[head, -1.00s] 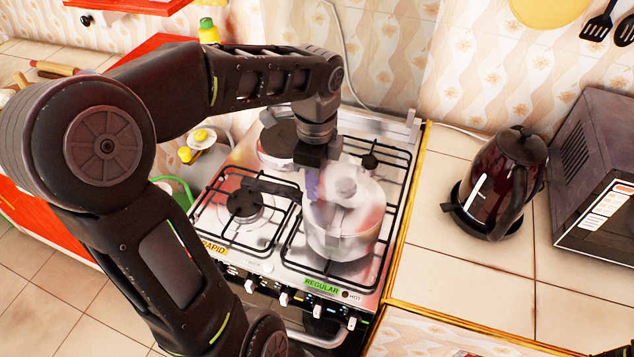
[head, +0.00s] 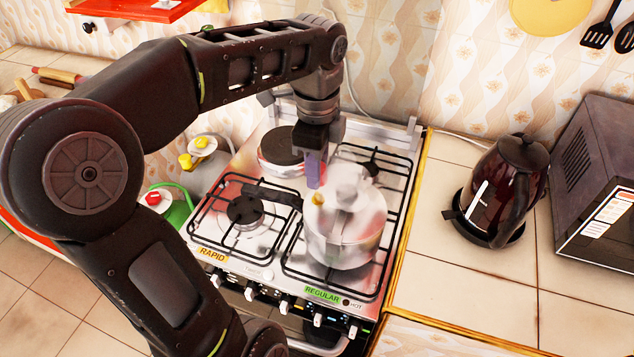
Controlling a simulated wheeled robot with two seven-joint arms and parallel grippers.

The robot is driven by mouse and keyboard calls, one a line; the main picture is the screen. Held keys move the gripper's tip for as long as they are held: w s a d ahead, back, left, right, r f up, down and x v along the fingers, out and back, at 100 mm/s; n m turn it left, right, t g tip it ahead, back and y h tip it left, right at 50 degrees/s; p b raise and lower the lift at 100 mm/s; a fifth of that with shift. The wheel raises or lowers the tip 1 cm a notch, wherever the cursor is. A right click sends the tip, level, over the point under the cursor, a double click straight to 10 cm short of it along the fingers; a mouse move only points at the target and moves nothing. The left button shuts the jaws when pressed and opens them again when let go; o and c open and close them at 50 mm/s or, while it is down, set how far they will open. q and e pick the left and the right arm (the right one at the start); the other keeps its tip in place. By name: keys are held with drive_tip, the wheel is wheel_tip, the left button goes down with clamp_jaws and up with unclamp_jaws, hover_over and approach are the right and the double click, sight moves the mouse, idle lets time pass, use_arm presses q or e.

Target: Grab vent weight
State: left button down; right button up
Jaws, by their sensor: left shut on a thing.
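A silver pressure cooker (head: 348,228) stands on the front right burner, with its dark handle pointing left. A small brass-coloured piece, which looks like the vent weight (head: 318,199), shows at the left side of the lid. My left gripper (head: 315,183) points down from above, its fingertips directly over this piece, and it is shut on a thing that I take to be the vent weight. The fingers partly hide the grip, and I cannot tell whether the piece is clear of the lid. My right gripper is not in view.
The gas stove (head: 270,262) has black grates and front knobs. A dark red kettle (head: 500,190) and a microwave (head: 605,190) stand to the right. Tiled counter (head: 455,280) beside the stove is free.

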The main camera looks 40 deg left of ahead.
use_arm(q)
wheel_tip(320, 180, up, 5)
drive_tip(key=shift+f+p, duration=0.2)
drive_tip(key=shift+p, duration=0.45)
drive_tip(key=shift+f, duration=0.1)
